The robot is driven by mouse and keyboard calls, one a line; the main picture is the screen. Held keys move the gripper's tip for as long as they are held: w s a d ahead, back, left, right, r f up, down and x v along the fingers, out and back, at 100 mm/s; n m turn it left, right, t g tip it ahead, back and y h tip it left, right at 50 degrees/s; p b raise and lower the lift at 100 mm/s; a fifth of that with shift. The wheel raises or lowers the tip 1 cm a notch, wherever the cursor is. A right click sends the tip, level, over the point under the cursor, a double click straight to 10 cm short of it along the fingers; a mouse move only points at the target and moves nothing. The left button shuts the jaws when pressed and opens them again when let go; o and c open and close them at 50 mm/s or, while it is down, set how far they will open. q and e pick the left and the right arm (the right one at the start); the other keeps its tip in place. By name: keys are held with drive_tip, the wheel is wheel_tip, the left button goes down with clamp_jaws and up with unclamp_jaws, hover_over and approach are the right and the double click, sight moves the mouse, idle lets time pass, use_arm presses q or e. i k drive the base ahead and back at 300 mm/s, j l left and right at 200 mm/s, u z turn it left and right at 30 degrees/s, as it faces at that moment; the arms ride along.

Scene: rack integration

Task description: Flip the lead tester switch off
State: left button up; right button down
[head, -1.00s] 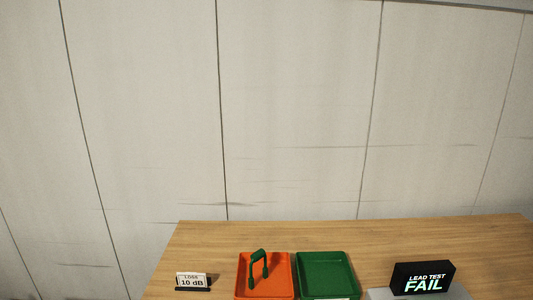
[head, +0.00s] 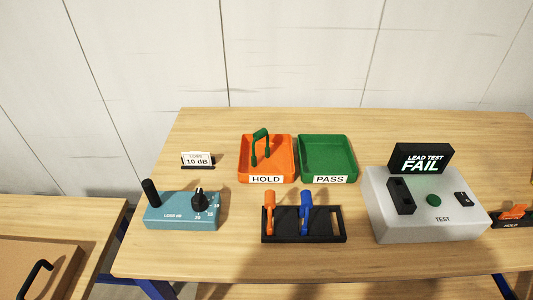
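The lead tester (head: 425,222) is a pale grey box at the right of the table in the head view. On its top are a black socket block (head: 401,196), a green round button (head: 433,200) and a small black rocker switch (head: 463,199) at its right. Which way the switch is set is too small to tell. A black display (head: 421,158) behind it reads LEAD TEST FAIL and is lit. Neither of my grippers shows in the head view.
An orange HOLD tray (head: 284,163) holds a green lead; the green PASS tray (head: 328,146) is empty. A black rack (head: 334,238) holds an orange and a blue lead. A teal dial box (head: 170,222) and a 10 dB sign (head: 197,160) stand left. An orange-levered device (head: 513,212) is at right.

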sight(462, 197)
drive_tip(key=z, duration=1.45)
